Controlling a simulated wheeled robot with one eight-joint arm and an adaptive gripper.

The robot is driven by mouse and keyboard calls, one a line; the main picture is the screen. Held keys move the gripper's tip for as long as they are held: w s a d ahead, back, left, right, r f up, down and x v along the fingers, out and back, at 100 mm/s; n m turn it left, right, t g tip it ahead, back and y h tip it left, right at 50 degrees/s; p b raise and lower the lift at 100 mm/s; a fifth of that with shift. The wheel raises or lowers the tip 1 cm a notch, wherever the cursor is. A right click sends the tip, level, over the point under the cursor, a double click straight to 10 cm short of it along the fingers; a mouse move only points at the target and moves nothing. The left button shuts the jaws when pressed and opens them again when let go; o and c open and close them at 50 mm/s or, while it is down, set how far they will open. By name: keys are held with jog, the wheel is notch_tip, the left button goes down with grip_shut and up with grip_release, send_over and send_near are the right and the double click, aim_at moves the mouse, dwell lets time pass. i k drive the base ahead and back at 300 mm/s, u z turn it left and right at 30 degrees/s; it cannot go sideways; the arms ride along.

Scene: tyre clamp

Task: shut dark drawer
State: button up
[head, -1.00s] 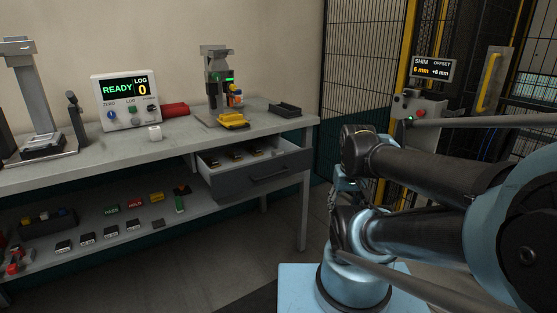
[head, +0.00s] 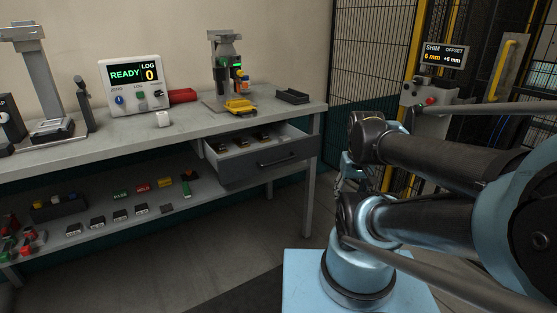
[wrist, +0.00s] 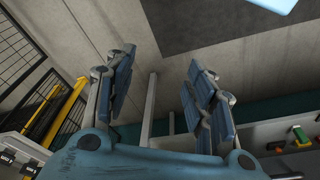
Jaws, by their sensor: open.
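The dark drawer (head: 272,162) hangs under the right end of the workbench and is pulled out. Its dark grey front has a bar handle (head: 277,158), and several small dark and yellow items lie inside it. My gripper (wrist: 160,78) is open and empty in the wrist view, its two blue-padded fingers spread wide above the floor. In the head view my folded arm is to the right of the drawer, clear of it, and its gripper end is mostly hidden.
The workbench (head: 185,128) carries a READY display box (head: 134,88), a clamp stand with a yellow item, and a black tray (head: 293,96). A lower shelf (head: 100,190) holds labelled blocks. A wire fence and shim station (head: 432,97) stand at right. Floor before the bench is clear.

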aim_at(237, 165)
jog(key=z, duration=1.15)
jog(key=k, duration=2.05)
jog(key=u, duration=0.55)
jog(key=i, duration=1)
